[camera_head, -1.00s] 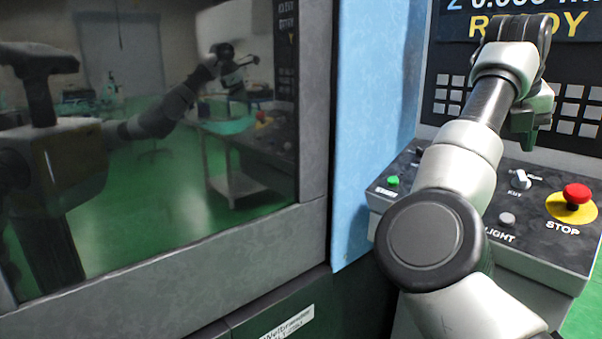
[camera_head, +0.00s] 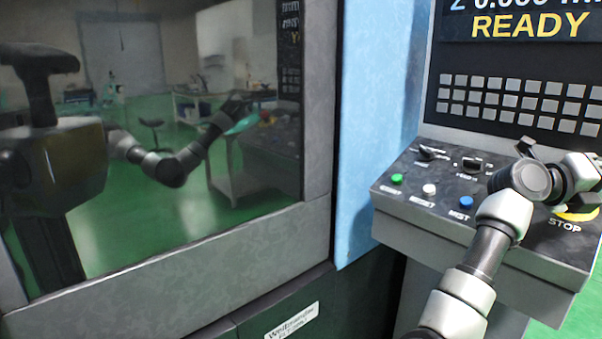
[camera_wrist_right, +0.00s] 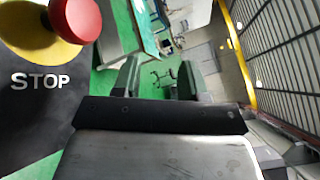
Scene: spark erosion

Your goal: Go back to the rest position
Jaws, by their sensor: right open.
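My right arm (camera_head: 478,262) rises from the bottom of the head view and bends right over the right part of the control console (camera_head: 415,212). Its hand is near the right edge, and the fingers cannot be made out there. In the right wrist view my right gripper (camera_wrist_right: 157,80) shows two dark fingers apart with nothing between them. The red stop button (camera_wrist_right: 74,18) on its yellow base (camera_wrist_right: 25,35) is at the upper left of that view, beside the gripper. In the head view my wrist hides the red button. My left gripper is not in view.
The console carries a green button (camera_head: 397,179), a white button (camera_head: 429,189), a blue button (camera_head: 466,202) and black knobs. A keypad (camera_head: 510,103) and READY screen (camera_head: 530,25) stand behind. The machine's window (camera_head: 215,215) at left reflects me. Green floor shows in the wrist view.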

